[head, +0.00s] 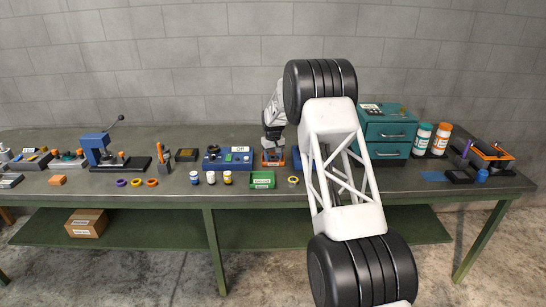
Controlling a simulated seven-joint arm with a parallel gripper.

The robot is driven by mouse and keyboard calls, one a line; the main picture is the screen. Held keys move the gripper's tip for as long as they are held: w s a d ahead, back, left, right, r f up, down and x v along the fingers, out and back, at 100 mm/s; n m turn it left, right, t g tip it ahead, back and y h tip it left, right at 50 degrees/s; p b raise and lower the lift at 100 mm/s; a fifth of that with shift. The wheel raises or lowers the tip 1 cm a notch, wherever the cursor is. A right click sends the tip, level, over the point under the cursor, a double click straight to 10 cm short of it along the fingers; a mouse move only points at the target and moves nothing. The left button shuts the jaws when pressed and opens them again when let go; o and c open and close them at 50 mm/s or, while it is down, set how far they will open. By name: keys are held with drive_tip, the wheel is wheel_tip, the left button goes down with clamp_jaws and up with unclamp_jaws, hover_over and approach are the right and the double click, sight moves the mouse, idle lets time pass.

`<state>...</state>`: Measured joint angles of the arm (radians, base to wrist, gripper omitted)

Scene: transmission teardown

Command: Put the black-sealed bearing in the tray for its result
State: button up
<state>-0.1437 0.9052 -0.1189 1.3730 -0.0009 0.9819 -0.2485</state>
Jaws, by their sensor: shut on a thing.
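My gripper (272,146) points down just above an orange-red tray (272,163) at the back middle of the bench. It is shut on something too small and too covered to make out. I cannot tell the black-sealed bearing apart in this view. A green tray (262,187) with a pale label stands in front of the orange-red tray. A blue test device (213,163) with a small green-lettered display (240,149) stands to the left of both trays.
A small ring (293,180) lies right of the green tray, and several bottles (211,178) stand left of it. A blue press (97,150) and coloured rings (136,183) are farther left. A teal drawer cabinet (388,132) stands right, partly behind my arm.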

drive_tip(key=shift+f, duration=0.1)
drive_tip(key=o, duration=0.8)
wheel_tip(320, 180, up, 12)
drive_tip(key=shift+r, duration=0.1)
idle(0.4)
drive_tip(key=shift+r, duration=0.1)
idle(0.6)
